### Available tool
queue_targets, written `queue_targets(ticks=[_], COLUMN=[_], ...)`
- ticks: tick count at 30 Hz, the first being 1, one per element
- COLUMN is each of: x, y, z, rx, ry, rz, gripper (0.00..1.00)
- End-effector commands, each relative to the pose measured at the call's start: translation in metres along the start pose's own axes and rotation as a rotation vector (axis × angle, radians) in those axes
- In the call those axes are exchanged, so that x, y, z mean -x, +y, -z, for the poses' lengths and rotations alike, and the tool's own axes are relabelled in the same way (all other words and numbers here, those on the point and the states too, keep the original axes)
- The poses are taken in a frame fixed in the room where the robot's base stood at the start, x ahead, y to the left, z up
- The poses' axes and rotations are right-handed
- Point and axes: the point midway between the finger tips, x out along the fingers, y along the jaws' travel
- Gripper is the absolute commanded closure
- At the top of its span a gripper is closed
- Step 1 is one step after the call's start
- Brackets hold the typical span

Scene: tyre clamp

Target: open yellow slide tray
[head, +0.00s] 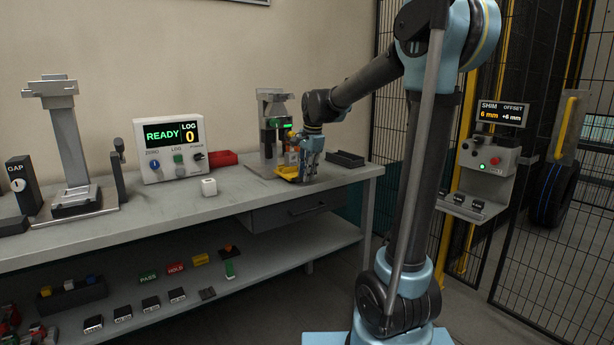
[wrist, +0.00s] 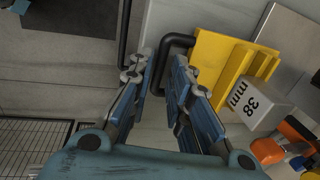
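The yellow slide tray (wrist: 212,62) lies at the upper right of the wrist view, with a black bracket handle (wrist: 163,62) on its left side. A pale block marked "38 mm" (wrist: 258,105) sits at the tray. My gripper (wrist: 160,68) has its blue-padded fingers on either side of the handle bar, with a narrow gap visible. It looks open, and firm contact with the bar is not clear. In the head view, my gripper (head: 303,176) is low over the bench beside the yellow tray (head: 287,171), hiding part of it.
A grey clamp stand (head: 268,112) rises behind the tray. The bench's front edge is clear.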

Motion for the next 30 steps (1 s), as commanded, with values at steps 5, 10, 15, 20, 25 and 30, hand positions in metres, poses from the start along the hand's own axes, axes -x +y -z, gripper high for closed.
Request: queue_targets(ticks=[5, 10, 15, 20, 25, 30], x=[0.022, 0.053, 0.082, 0.102, 0.112, 0.114], y=[0.0, 0.001, 0.001, 0.0, 0.0, 0.001], z=[0.0, 0.0, 0.0, 0.001, 0.001, 0.001], rx=[-0.001, -0.001, -0.001, -0.001, -0.001, 0.0], ry=[0.0, 0.0, -0.001, -0.001, -0.001, -0.001], rz=[0.0, 0.0, -0.001, -0.001, -0.001, -0.001], gripper=[0.82, 0.82, 0.82, 0.82, 0.82, 0.82])
